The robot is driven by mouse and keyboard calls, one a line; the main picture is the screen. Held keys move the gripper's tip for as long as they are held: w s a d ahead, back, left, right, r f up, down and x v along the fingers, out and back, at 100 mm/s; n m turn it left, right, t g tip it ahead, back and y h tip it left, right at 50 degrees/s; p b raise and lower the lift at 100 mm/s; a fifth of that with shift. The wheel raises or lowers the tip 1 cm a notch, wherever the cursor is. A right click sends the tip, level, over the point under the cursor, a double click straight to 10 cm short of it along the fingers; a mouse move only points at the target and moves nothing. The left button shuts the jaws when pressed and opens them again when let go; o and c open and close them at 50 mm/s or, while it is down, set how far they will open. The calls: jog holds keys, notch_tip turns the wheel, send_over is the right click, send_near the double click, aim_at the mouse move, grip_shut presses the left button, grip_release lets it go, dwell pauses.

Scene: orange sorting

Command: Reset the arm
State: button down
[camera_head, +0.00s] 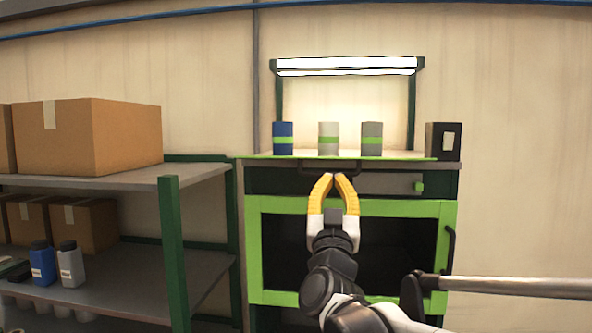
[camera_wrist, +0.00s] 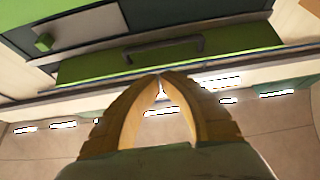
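My gripper (camera_head: 332,176) has yellow-orange fingers on white and black links. It points up in front of the green workbench cabinet (camera_head: 448,230), at the centre of the head view. The fingers lean together and their tips nearly meet, with nothing seen between them. In the wrist view my gripper (camera_wrist: 161,75) also shows its tips close together, with an empty wedge below them. My arm hides part of the cabinet's dark front.
A blue can (camera_head: 283,138), a white can (camera_head: 328,139), a grey can (camera_head: 372,139) and a black box (camera_head: 436,142) stand on the cabinet. A shelf (camera_head: 190,173) at left holds cardboard boxes (camera_head: 100,137) and bottles (camera_head: 42,264). A grey bar (camera_head: 520,287) crosses lower right.

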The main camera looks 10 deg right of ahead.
jog(key=s+a+f+n+g+y+b, duration=0.25)
jog(key=f+b, duration=0.45)
jog(key=f, duration=0.7)
jog(key=s+a+f+n+g+y+b, duration=0.1)
jog(key=s+a+f+g+y+b, duration=0.2)
jog(key=f+b, duration=0.7)
jog(key=s+a+f+n+g+y+b, duration=0.15)
jog(key=s+f+y+b, duration=0.25)
jog(key=f, duration=1.3)
jog(key=s+d+f+g+b, duration=0.2)
jog(key=s+f+g+b, duration=0.1)
jog(key=f, duration=0.7)
jog(key=s+d+f+m+g+h+b, duration=0.1)
jog(key=s+d+f+g+b, duration=0.1)
jog(key=s+f+b, duration=0.3)
jog(key=s+d+f+g+h+b, duration=0.1)
jog(key=s+f+g+b, duration=0.3)
jog(key=s+f, duration=0.4)
notch_tip(320, 180, down, 7)
jog(key=shift+s+d+r+m, duration=0.1)
jog(key=shift+s+d+m, duration=0.2)
jog(key=shift+d, duration=0.4)
jog(key=shift+r, duration=0.1)
